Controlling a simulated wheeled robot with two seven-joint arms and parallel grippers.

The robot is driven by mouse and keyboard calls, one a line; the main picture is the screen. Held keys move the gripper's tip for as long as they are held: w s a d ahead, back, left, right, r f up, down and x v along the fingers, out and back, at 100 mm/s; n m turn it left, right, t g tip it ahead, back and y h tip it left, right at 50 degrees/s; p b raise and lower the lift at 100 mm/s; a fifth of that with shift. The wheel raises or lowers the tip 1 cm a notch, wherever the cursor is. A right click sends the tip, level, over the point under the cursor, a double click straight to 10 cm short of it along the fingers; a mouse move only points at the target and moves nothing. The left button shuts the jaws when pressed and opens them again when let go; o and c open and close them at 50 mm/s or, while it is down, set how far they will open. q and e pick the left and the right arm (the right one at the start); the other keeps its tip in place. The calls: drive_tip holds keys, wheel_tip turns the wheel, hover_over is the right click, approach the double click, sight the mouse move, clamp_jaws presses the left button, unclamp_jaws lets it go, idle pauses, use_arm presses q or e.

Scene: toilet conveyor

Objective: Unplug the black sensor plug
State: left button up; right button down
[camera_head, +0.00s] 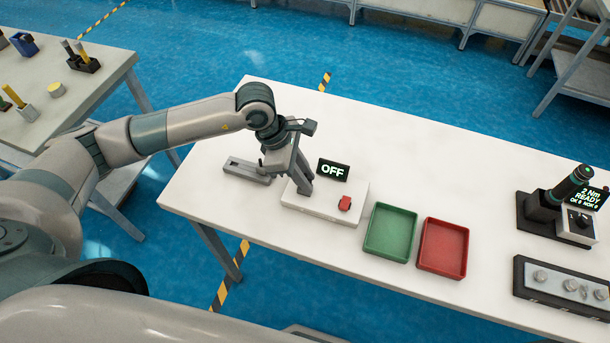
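My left gripper (304,187) points down over the left part of a white box (320,210). Its dark fingertips are at or just above the box top; I cannot tell whether they touch it. I cannot make out the black sensor plug; the fingers cover the spot beneath them. Whether the fingers are open or shut on something is too small to tell. A black display (333,170) at the back of the box reads OFF, and a small red part (345,203) sits on the box's right side. My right gripper is not in view.
A grey slotted fixture (237,167) lies left of the box. A green tray (380,251) and a red tray (433,266) stand to the right. Farther right are a black tool station (541,208) and a dark rack (535,296). The white table (440,150) is clear behind the trays.

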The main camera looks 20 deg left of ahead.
use_arm(q)
drive_tip(key=shift+c, duration=1)
clamp_jaws()
drive_tip(key=shift+r, duration=0.6)
drive_tip(key=shift+r, duration=0.15)
drive_tip(key=shift+r+p, duration=0.65)
drive_tip(key=shift+r, duration=0.65)
idle(0.3)
